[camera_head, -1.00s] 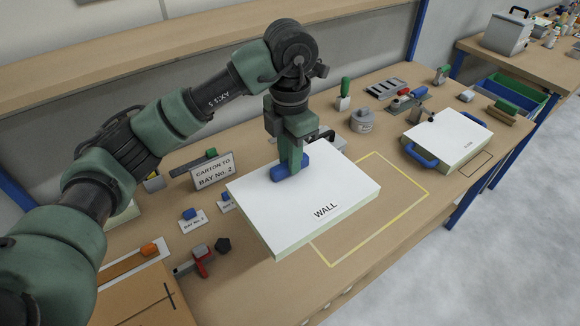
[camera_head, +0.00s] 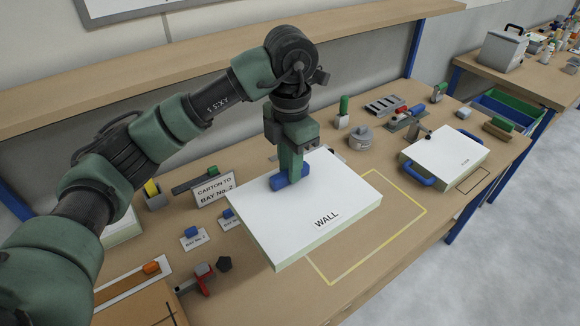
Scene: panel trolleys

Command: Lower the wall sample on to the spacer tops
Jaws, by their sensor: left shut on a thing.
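The wall sample (camera_head: 325,190) is a thick white panel with pale green edges, labelled WALL. It hangs over the bench and overlaps the left part of a yellow taped outline (camera_head: 420,222). My left gripper (camera_head: 291,173) is shut on the blue handle (camera_head: 283,181) near the panel's far left edge. The panel looks roughly level, but I cannot tell how high it is above the bench. No spacer tops can be made out; the panel may hide them. My right gripper is not in view.
A second white panel (camera_head: 447,152) with blue handles lies to the right. A CARTON TO BAY No. 2 sign (camera_head: 214,188) and small blue-topped pieces stand left of the sample. A red-and-grey tool (camera_head: 200,277) lies at front left. Bench inside the tape's right part is clear.

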